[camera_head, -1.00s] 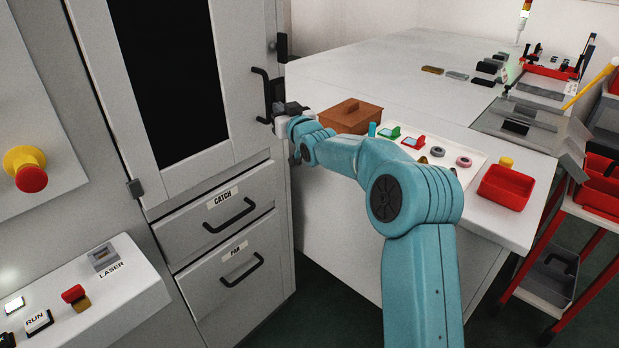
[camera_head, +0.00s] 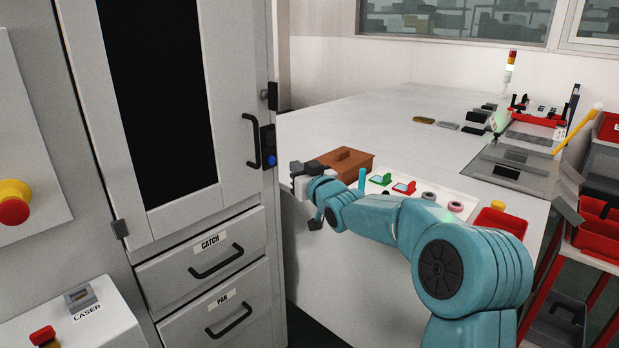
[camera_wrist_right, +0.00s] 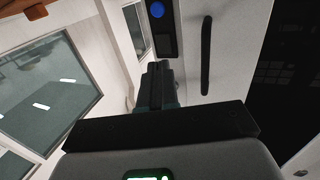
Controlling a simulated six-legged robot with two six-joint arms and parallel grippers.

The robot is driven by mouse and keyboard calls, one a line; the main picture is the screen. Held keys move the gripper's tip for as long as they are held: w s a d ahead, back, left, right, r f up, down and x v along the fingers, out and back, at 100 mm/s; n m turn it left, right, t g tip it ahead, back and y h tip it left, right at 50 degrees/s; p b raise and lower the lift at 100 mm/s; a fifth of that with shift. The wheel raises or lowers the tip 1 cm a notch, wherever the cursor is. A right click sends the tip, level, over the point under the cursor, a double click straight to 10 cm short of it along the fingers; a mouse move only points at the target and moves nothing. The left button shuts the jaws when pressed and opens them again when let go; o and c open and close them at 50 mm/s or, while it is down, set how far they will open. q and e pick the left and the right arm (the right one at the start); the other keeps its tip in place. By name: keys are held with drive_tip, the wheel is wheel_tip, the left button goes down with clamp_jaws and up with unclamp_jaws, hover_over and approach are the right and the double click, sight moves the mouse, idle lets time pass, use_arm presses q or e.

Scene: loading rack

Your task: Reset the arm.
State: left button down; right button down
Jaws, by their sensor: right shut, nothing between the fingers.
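My right arm (camera_head: 395,218), teal with dark joint caps, reaches in from the lower right in the head view. My right gripper (camera_head: 295,167) is at its far end, shut and empty, in front of the bench's left end. It is to the right of the cabinet door handle (camera_head: 250,140) and apart from it in the picture. In the right wrist view the dark fingers (camera_wrist_right: 157,82) are together, with the handle (camera_wrist_right: 206,55) to their right. My left gripper is not in view.
The tall grey cabinet (camera_head: 210,210) has a panel with a blue button (camera_head: 271,160), also in the wrist view (camera_wrist_right: 158,11). A brown lidded box (camera_head: 347,160) stands on the white bench (camera_head: 370,115) close to my gripper. Red bins (camera_head: 597,238) are at right.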

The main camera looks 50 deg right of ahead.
drive_tip(key=w+a+f+n+g+y+p, duration=0.1)
drive_tip(key=w+a+f+y+p, duration=0.15)
drive_tip(key=a+f, duration=0.45)
drive_tip(key=w+a+f+g+y+p, duration=0.1)
drive_tip(key=a+f+y, duration=0.2)
drive_tip(key=a+f, duration=0.4)
drive_tip(key=s+a+f+g+y+p, duration=0.1)
drive_tip(key=s+a+f+g, duration=0.15)
drive_tip(key=a+f, duration=0.45)
drive_tip(key=s+a+f+g+y+p, duration=0.1)
drive_tip(key=s+a+f+g+y, duration=0.15)
drive_tip(key=a+f, duration=0.45)
drive_tip(key=s+a+f+g+p, duration=0.1)
drive_tip(key=s+a+f+g, duration=0.2)
drive_tip(key=s+a+f, duration=0.3)
drive_tip(key=s+a+f+g+p, duration=0.1)
drive_tip(key=s+a+f+g, duration=0.1)
drive_tip(key=s+a+f, duration=0.45)
drive_tip(key=s+f+g, duration=0.1)
drive_tip(key=s+g, duration=0.3)
drive_tip(key=s, duration=1.3)
drive_tip(key=shift+a+f+n+y, duration=0.15)
drive_tip(key=shift+f+n+y, duration=0.15)
drive_tip(key=shift+y, duration=0.1)
